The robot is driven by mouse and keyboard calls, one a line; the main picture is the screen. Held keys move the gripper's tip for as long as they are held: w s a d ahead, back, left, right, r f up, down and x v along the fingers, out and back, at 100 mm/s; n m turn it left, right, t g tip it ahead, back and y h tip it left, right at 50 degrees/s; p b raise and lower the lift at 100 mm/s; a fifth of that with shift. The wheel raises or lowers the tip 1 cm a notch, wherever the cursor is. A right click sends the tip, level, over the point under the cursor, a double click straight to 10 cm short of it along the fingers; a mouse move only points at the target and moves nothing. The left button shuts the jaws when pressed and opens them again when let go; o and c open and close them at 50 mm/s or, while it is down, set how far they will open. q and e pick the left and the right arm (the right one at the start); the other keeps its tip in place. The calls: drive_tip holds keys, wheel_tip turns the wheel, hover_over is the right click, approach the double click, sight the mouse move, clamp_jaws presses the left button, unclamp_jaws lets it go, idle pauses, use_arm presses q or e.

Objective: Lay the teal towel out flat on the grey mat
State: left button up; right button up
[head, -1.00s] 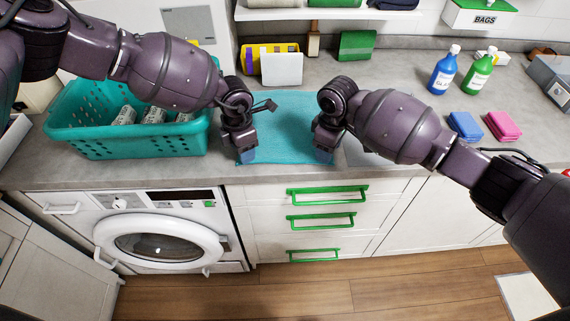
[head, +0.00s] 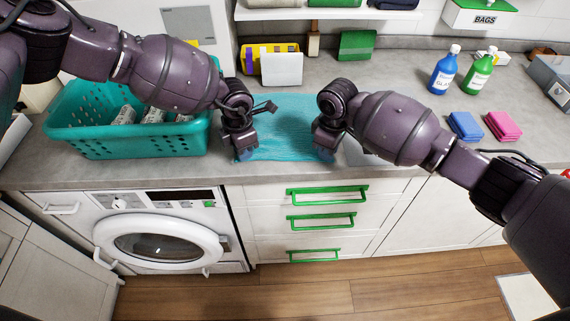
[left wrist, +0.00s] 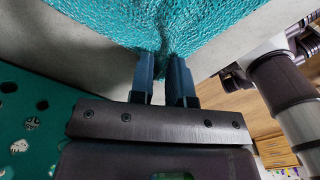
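The teal towel (head: 285,125) lies on the counter between my grippers in the head view, with creases running across it from side to side. My left gripper (head: 245,153) is at its front left corner. In the left wrist view, its blue fingertips (left wrist: 164,60) are close together with a gathered fold of towel (left wrist: 215,20) between them. My right gripper (head: 323,152) is at the front right corner, its fingertips down at the towel and partly hidden.
A teal perforated basket (head: 125,143) with pale rolled items stands just left of my left gripper. The counter's front edge runs close below the towel.

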use_arm(q)
drive_tip(key=shift+f, duration=0.1)
clamp_jaws()
use_arm(e)
clamp_jaws()
use_arm(q)
drive_tip(key=shift+a, duration=0.1)
use_arm(e)
drive_tip(key=shift+d+f, duration=0.1)
drive_tip(key=shift+r, duration=0.2)
